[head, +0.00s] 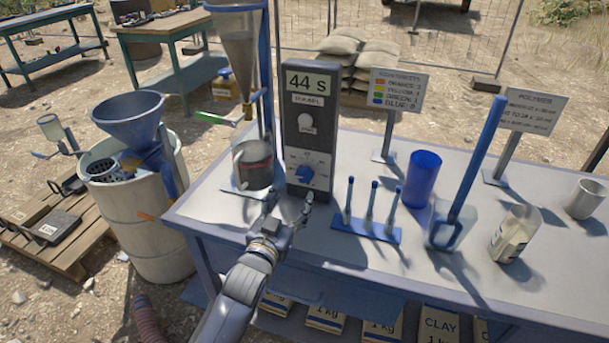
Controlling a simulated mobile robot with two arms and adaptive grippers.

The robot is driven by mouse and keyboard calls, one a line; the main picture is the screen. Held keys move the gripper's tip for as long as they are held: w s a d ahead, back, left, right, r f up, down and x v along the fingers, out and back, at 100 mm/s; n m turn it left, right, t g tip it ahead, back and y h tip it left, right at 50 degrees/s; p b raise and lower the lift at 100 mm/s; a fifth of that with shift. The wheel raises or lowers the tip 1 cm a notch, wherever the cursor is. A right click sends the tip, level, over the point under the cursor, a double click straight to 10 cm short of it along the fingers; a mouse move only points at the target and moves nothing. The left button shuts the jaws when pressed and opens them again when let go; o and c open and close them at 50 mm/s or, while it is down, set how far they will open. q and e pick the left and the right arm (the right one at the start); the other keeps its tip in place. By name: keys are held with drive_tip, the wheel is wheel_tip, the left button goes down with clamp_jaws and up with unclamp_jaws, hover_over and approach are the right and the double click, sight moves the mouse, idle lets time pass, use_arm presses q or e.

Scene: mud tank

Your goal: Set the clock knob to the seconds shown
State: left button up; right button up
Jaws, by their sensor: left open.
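The clock (309,112) is a tall dark box standing upright on the table, with a light panel at its top reading "44 S". A round pale button or lamp (305,123) sits mid-face. The blue knob (305,174) is low on the face, with small marks around it that are too small to read. My left gripper (289,203) is open in front of the clock's lower part, just below the knob and apart from it. My right gripper is not in view.
A funnel (238,45) on a stand with a green-handled valve and a clear jug (254,163) stand left of the clock. A blue rack (366,229) with upright blue-topped sticks, a blue cup (422,180) and a scoop container (452,228) stand right. The table front is clear.

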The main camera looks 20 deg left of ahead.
sight(303, 179)
use_arm(q)
drive_tip(key=w, duration=0.5)
drive_tip(key=shift+d, duration=0.15)
drive_tip(key=shift+w, duration=2)
drive_tip(key=shift+c, duration=1.3)
drive_tip(key=c, duration=0.8)
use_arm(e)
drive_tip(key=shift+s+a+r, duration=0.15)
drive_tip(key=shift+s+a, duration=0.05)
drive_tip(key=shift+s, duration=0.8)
